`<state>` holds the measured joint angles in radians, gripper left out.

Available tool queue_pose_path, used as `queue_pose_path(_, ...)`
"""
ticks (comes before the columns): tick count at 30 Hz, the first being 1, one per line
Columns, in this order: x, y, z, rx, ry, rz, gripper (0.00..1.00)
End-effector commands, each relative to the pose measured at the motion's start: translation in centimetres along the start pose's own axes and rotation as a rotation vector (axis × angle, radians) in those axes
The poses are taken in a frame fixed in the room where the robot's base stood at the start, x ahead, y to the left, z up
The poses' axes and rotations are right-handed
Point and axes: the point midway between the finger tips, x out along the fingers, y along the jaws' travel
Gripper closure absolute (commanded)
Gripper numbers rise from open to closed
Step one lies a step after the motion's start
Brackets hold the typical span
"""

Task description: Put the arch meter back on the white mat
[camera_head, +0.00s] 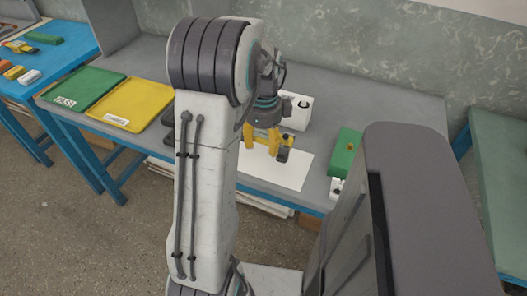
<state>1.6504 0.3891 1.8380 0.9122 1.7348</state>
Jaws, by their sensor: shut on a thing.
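My gripper (268,147), with yellow fingers, points down over the white mat (288,174). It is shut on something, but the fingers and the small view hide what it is. A small dark part shows at the fingers' right side; I cannot tell whether it is a fingertip or the held thing. A white box with a dark arch-shaped mark, seemingly the arch meter (302,108), shows just behind and right of the gripper, partly hidden by it. It appears upright near the mat's back edge; whether it touches the mat is hidden.
Green (84,91) and yellow (135,105) trays lie left on the grey table. A blue table (50,66) holds several coloured items. The mat's front is bare.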

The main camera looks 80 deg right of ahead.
Motion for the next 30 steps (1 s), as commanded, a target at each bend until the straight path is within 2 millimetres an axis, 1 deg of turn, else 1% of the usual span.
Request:
queue_pose_path(4, 0.6, 0.0, 0.2, 0.000, 0.000, 0.001, 0.82)
queue_pose_path(9, 2.7, 0.0, 0.1, 0.000, 0.000, 0.002, 0.82)
queue_pose_path(13, 3.8, 0.0, 0.1, 0.000, 0.000, 0.000, 0.82)
queue_pose_path(24, 4.1, 0.0, 0.1, 0.000, 0.000, -0.001, 0.82)
queue_pose_path(29, 4.5, 0.0, 0.1, 0.000, 0.000, -0.001, 0.82)
queue_pose_path(30, 4.4, 0.0, 0.1, 0.000, 0.000, 0.000, 0.41)
